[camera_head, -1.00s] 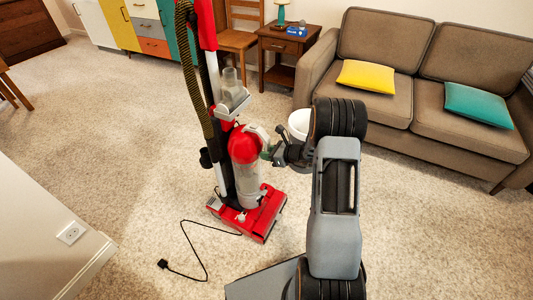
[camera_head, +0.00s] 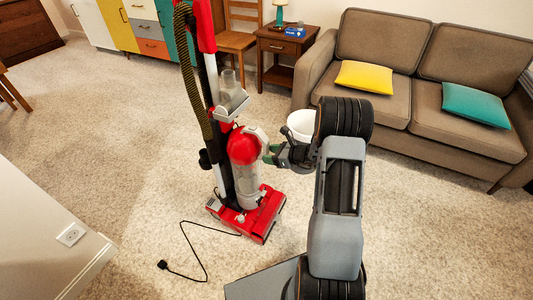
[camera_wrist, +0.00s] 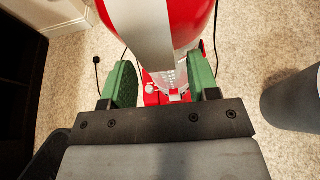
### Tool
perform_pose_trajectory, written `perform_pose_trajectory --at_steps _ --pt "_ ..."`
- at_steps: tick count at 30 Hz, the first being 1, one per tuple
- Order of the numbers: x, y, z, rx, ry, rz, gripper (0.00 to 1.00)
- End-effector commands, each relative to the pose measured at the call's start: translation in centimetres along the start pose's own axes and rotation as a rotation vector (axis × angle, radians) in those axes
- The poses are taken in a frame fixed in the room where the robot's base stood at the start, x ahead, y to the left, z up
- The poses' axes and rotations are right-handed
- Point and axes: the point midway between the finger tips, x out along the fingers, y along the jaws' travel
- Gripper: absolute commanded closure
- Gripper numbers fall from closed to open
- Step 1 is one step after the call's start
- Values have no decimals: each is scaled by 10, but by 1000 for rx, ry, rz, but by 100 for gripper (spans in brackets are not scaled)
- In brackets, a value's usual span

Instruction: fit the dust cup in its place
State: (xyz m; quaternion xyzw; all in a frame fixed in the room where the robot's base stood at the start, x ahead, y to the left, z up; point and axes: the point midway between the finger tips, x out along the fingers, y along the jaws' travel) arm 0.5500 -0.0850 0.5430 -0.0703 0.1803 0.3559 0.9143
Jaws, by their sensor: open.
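The dust cup (camera_head: 245,175), with a red dome, clear body and grey handle, stands upright against the front of the red upright vacuum (camera_head: 262,215). I see no clear gap behind it, but cannot tell whether it is latched. My gripper (camera_head: 268,156) is at the handle on the cup's right side. In the wrist view, the open green fingers of my gripper (camera_wrist: 162,84) stand on either side of the grey handle strip of the dust cup (camera_wrist: 150,25), with space beside it. The red vacuum base (camera_wrist: 165,97) shows below.
A white bin (camera_head: 301,124) stands behind my wrist. The power cord (camera_head: 204,262) lies on the carpet in front of the vacuum. A sofa (camera_head: 420,110) and side table (camera_head: 282,52) stand behind. Carpet to the left is clear.

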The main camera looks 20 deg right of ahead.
Motion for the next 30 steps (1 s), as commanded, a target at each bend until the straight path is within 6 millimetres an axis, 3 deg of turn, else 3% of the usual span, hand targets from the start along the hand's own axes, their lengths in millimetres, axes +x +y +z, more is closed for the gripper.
perform_pose_trajectory --at_steps 6,15,27,30 --pt "-49 -1 4 2 -2 -5 45" --pt "-98 -1 2 1 -2 -4 45" --pt "-115 0 0 -22 2 -1 45" --pt "-115 12 -11 -98 54 56 45"
